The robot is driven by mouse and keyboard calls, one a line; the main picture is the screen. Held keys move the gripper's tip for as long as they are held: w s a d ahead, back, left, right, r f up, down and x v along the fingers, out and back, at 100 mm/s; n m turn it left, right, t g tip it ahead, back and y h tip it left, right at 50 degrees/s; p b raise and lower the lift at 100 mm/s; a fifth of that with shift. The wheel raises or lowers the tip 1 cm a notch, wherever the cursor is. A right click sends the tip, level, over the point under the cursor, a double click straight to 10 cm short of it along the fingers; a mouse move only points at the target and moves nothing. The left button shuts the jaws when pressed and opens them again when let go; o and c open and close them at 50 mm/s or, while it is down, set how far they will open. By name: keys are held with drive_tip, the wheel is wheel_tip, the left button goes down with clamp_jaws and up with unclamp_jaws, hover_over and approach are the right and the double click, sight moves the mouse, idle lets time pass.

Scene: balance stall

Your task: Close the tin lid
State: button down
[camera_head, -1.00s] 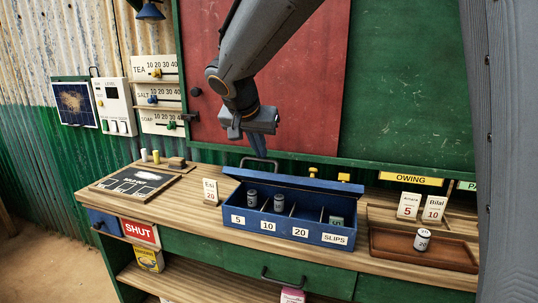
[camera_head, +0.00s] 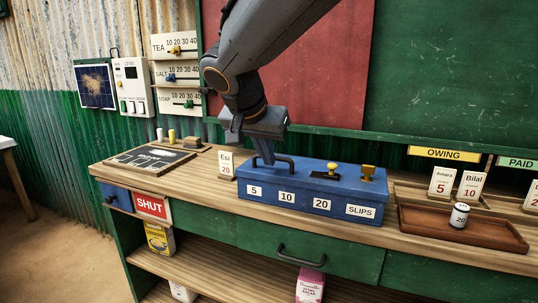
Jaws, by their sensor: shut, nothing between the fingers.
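The blue tin (camera_head: 262,207) stands on the wooden counter, its front marked 5, 10, 20 and SLIPS. Its blue lid (camera_head: 312,181) lies flat over the compartments and looks shut, so the inside is hidden. My gripper (camera_head: 265,160) is shut and empty, pointing down at the lid's left back part by the handle. I cannot tell whether the fingertips touch the lid.
An Esi 20 card (camera_head: 226,166) stands close to the tin's left end. A brown tray (camera_head: 480,237) with a 20 can (camera_head: 459,215) is at the right. A slate board (camera_head: 150,160) lies on the left of the counter. The counter's front edge is clear.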

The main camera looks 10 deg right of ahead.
drive_tip(key=shift+d+f, duration=0.1)
drive_tip(key=shift+f, duration=0.3)
drive_tip(key=s+a+r+p, duration=0.1)
drive_tip(key=s+a+r, duration=0.35)
drive_tip(key=s, duration=0.55)
drive_tip(key=s+d+f+n+g+y+p, duration=0.3)
drive_tip(key=s+d+f+n+g+p, duration=0.2)
drive_tip(key=s+d+f+p, duration=0.5)
drive_tip(key=s+d+f+g, duration=0.1)
drive_tip(key=s+d+f, duration=0.3)
drive_tip(key=d, duration=0.3)
drive_tip(key=shift+f+n, duration=0.4)
drive_tip(key=shift+f, duration=0.5)
drive_tip(key=shift+r+y, duration=0.1)
drive_tip(key=shift+y, duration=0.2)
